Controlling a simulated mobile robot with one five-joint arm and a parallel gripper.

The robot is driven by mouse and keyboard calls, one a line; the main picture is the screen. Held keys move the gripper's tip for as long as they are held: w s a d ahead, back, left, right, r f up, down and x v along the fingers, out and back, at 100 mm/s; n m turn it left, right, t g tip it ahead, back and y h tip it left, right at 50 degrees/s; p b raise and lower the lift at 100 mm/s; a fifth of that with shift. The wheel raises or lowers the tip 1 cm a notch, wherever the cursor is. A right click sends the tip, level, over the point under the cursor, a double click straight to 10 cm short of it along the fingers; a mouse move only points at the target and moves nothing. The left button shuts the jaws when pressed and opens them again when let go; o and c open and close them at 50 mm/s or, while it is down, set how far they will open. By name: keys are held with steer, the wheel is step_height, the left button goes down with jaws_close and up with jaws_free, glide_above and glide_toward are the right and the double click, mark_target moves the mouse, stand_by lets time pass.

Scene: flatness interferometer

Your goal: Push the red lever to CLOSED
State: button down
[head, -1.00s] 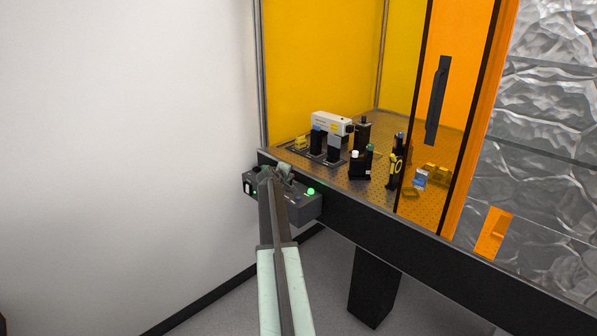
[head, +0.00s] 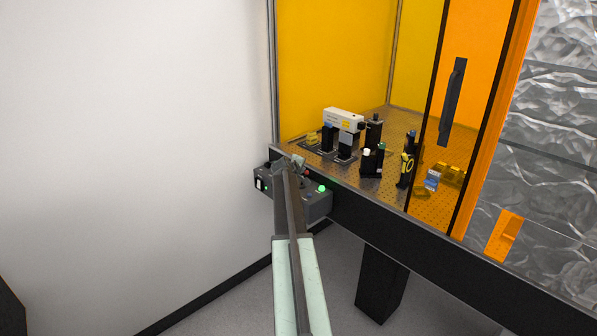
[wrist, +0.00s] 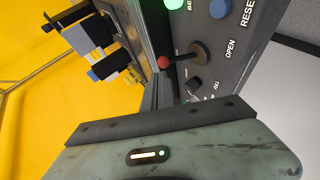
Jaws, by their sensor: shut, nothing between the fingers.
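The red lever has a round red knob (wrist: 163,62) on a dark stem and base on the grey control box (head: 318,203). In the wrist view the word OPEN is printed beside its base. A small red spot, likely the knob, shows just right of my gripper in the head view. My gripper (head: 297,161) is shut and empty at the box, close to the lever. In the wrist view its body fills the bottom, below the knob. I cannot tell whether it touches the lever. No CLOSED label is readable.
The box also carries a lit green button (head: 321,188), a blue RESET button (wrist: 220,8) and a small black knob (wrist: 194,84). The optical table (head: 390,235) with its orange enclosure is behind. A white wall is at left.

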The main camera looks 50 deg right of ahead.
steer(key=shift+a+r, duration=0.1)
steer(key=s+a+r+p, duration=0.4)
steer(key=a+r+p, duration=0.4)
steer(key=r+p, duration=0.1)
steer(key=shift+s+a+r+p, duration=0.3)
steer(key=shift+r+p, duration=0.1)
steer(key=shift+p, duration=0.1)
